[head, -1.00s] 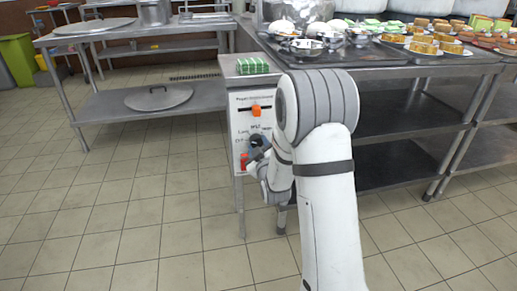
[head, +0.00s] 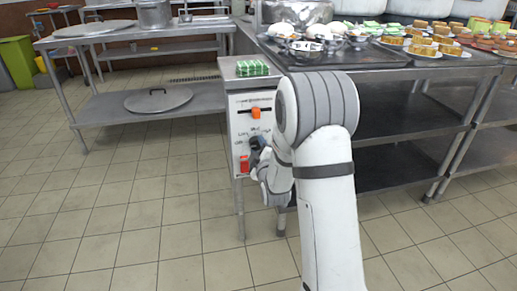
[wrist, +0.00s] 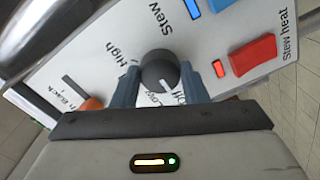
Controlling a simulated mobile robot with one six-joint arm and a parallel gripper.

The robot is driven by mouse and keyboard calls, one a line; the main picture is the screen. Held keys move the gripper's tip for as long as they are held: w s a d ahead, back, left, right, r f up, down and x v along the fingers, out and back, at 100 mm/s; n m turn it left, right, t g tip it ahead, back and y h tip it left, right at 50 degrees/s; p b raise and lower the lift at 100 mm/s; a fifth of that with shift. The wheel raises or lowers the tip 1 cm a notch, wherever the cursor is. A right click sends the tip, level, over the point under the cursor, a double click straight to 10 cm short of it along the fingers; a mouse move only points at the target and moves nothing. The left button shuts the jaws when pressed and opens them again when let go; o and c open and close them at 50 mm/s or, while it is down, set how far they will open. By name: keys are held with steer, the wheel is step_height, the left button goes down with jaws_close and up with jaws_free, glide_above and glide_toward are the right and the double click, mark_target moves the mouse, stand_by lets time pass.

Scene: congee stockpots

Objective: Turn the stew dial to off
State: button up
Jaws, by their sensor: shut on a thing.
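The stew dial (wrist: 160,68) is a dark grey round knob with a white pointer mark, on the white control panel (head: 242,130). In the wrist view its pointer faces the lower edge, between the partly hidden "Low" and "Off" labels; I cannot tell whether it lies exactly on "Off". My gripper (wrist: 158,75) has its blue-grey fingers on either side of the dial and is shut on it. In the head view my gripper (head: 259,148) is at the panel front and hides the dial.
An orange knob (head: 255,112) is higher on the panel. A loaded steel counter (head: 400,66) stands right; open tiled floor lies left.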

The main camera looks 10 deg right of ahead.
steer(key=o, duration=1)
steer(key=s+p, duration=0.2)
steer(key=s, duration=0.5)
steer(key=shift+s, duration=0.4)
